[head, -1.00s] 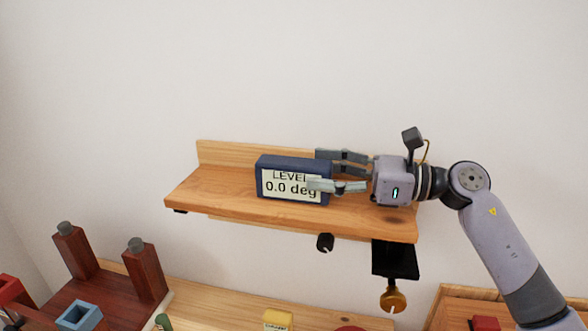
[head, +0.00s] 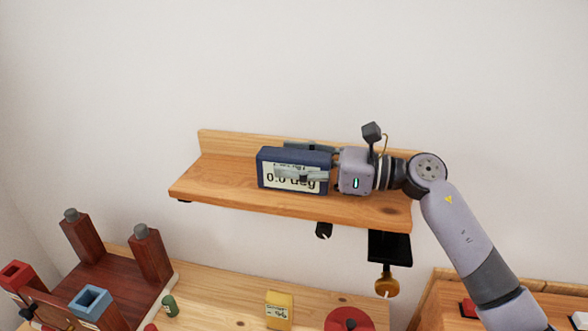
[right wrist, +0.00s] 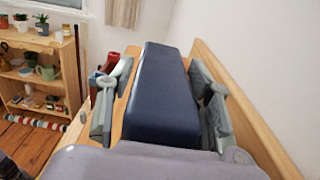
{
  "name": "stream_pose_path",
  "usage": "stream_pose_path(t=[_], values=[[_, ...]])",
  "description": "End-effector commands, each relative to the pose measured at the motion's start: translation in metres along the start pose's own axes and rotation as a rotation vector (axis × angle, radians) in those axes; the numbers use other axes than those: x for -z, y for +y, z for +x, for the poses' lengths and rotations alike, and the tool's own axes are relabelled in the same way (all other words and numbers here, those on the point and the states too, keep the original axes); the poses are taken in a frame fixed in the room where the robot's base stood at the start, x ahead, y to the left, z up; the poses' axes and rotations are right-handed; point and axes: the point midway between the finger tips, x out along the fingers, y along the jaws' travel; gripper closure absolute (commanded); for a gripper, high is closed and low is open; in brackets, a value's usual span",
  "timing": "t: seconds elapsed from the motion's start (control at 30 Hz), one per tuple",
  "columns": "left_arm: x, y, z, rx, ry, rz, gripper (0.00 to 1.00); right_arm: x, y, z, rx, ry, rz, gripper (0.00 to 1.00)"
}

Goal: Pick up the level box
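The level box (head: 266,170) is a dark blue block with a pale display. It sits upright on the wooden shelf (head: 215,190) against the wall. My right gripper (head: 284,161) reaches in from the right, with one finger in front of the display and the other behind the box. The near finger hides part of the display's text. In the right wrist view the box (right wrist: 162,95) lies between the two spread fingers, with a gap at the left finger; contact at the right finger is unclear. My left gripper is not in view.
A black clamp with a brass knob (head: 386,285) hangs under the shelf's right end. Below are a dark red wooden stand (head: 150,257), a blue square holder (head: 90,302), a yellow block (head: 279,310) and a red disc (head: 348,320). The shelf's left part is clear.

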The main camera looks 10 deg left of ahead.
Motion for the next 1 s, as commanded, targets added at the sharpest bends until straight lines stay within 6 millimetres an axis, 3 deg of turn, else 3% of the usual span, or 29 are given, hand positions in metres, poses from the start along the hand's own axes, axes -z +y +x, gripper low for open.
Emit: stream_pose_path(t=[0.63, 1.0], values=[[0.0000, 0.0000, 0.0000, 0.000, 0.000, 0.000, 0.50, -0.0003, -0.0001, -0.0003, 0.000, 0.000, 0.000, 0.98], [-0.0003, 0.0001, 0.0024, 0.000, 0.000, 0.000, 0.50, -0.0064, -0.0002, -0.0003, 0.000, -0.002, -0.003, 0.98]])
